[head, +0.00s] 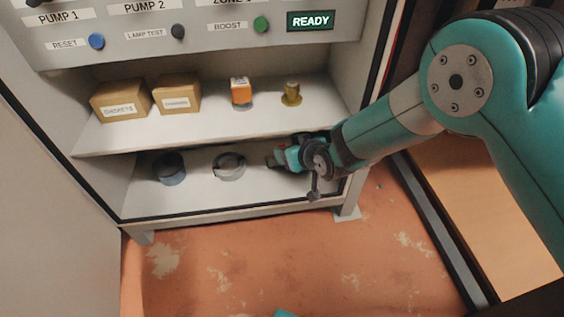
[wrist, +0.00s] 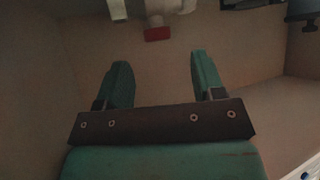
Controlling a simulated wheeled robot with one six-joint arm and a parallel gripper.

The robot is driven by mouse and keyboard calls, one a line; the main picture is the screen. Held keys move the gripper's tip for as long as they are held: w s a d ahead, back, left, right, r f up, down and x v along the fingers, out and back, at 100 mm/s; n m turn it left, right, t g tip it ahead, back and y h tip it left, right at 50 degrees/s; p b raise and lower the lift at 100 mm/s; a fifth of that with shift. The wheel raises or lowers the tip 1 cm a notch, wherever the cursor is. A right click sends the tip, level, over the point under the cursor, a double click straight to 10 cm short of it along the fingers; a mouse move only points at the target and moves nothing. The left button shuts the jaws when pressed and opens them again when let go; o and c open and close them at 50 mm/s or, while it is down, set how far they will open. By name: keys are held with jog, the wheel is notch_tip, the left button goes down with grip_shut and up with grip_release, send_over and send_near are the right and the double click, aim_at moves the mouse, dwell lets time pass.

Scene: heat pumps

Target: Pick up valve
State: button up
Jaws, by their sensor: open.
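The valve, a pale grey body (wrist: 155,10) with a red part (wrist: 158,34), shows at the top edge of the wrist view, partly cut off. It lies beyond my fingertips, roughly in line with the gap between them. My gripper (wrist: 160,62) is open, and the gap between its two teal fingers is empty. In the head view my gripper (head: 287,156) reaches into the right part of the lower shelf. A small red patch shows there beside the fingers, and the wrist hides most of that spot.
The lower shelf (head: 200,195) also holds a grey ring-shaped part (head: 229,167) and a dark blue-grey roll (head: 170,168) to the left. The upper shelf above my gripper holds two boxes (head: 121,101), an orange item (head: 241,92) and a brass fitting (head: 291,93). The cabinet's right side wall is close to my wrist.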

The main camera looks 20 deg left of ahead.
jog(key=f+b, duration=0.1)
jog(key=w+a+f+b, duration=0.1)
jog(key=a+b, duration=0.1)
jog(key=shift+w+f, duration=0.3)
jog(key=shift+f, duration=0.1)
jog(key=shift+w+a+f+b, duration=0.15)
jog(key=shift+w+a+b, duration=0.2)
jog(key=shift+b, duration=0.2)
jog(key=c, duration=1.1)
grip_shut()
jog(key=shift+r, duration=0.25)
